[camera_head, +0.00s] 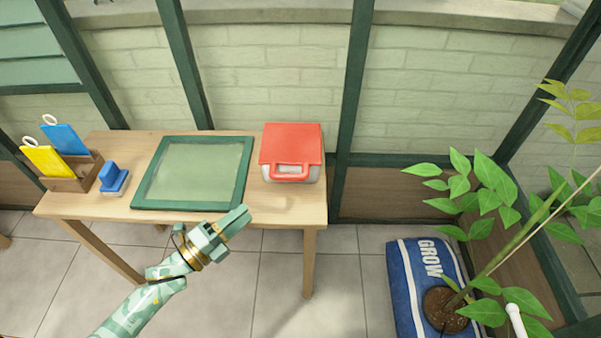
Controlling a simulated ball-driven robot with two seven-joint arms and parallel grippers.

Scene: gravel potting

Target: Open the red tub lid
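The red tub lid (291,143) lies flat and closed on a pale tub (310,175) at the right end of the wooden table. A red handle loop (289,171) is at its front edge. My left gripper (238,219) is in front of the table's front edge, below and left of the tub, apart from it. Its fingers look close together with nothing seen between them, but I cannot tell whether they are fully shut. My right gripper is not in view. The inside of the tub is hidden by the lid.
A green-framed mat (137,198) lies mid-table. A blue block-like tool (113,177) and a wooden holder (88,172) with yellow and blue tags stand left. A blue GROW bag (401,290) with a leafy plant (488,190) is on the floor at right.

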